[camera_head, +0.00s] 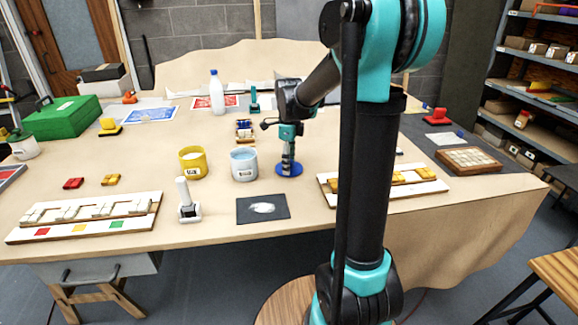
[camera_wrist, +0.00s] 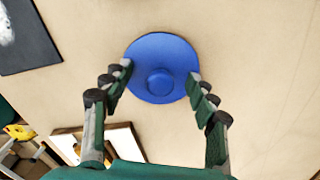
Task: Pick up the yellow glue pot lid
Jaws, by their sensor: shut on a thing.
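A round blue lid (camera_wrist: 161,49) with a raised central knob lies between my gripper's (camera_wrist: 160,71) two fingers in the wrist view. The fingertips meet its rim at the left and right. In the head view the blue lid (camera_head: 289,171) is under my gripper (camera_head: 288,164), at or just above the tabletop; I cannot tell which. A yellow pot (camera_head: 193,169) stands to the left, open, with pale contents. A whitish pot (camera_head: 244,171) with light blue contents stands between it and my gripper. I make out no yellow lid.
A dark mat (camera_head: 245,214) with a white smear lies in front of the pots. A white stand (camera_head: 188,205) is left of it. Mosaic trays lie at the left (camera_head: 40,233) and right (camera_head: 428,186). A white bottle (camera_head: 216,95) stands behind.

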